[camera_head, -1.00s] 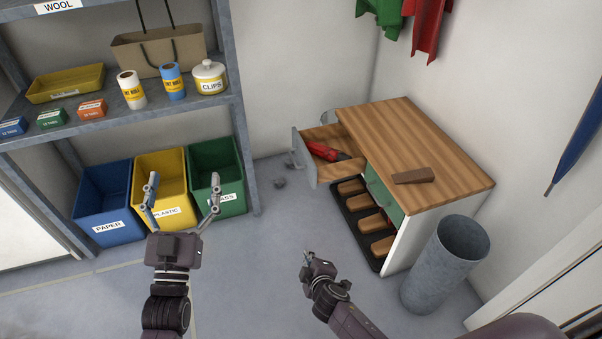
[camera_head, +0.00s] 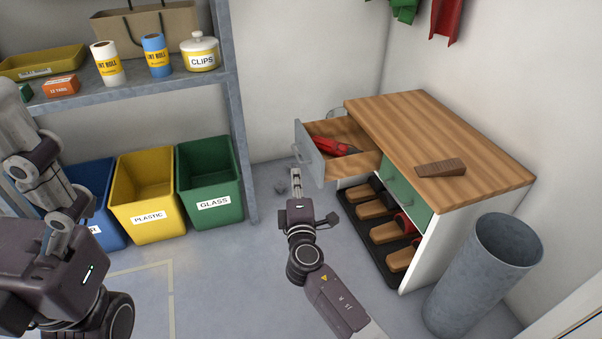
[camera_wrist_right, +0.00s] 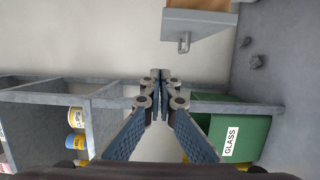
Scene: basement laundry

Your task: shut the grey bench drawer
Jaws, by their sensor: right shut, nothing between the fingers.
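The grey bench drawer (camera_head: 308,155) is pulled out of the left end of the wood-topped bench (camera_head: 440,135). A red and black tool (camera_head: 332,147) lies inside it. My right gripper (camera_head: 296,172) is shut and empty, just in front of the drawer's grey front, near its handle; contact is not clear. In the right wrist view, the shut fingertips (camera_wrist_right: 160,75) are apart from the drawer (camera_wrist_right: 200,25) and its handle (camera_wrist_right: 184,43). My left gripper (camera_head: 25,140) is large at the left edge, partly cut off; its opening does not show.
A green-fronted drawer (camera_head: 405,188) is closed beside the grey one. A wooden wedge (camera_head: 440,168) lies on the bench top. Slippers stand on a black tray (camera_head: 360,228) below. A grey bin (camera_head: 480,275) stands at right; a shelf and recycling bins (camera_head: 210,182) stand left.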

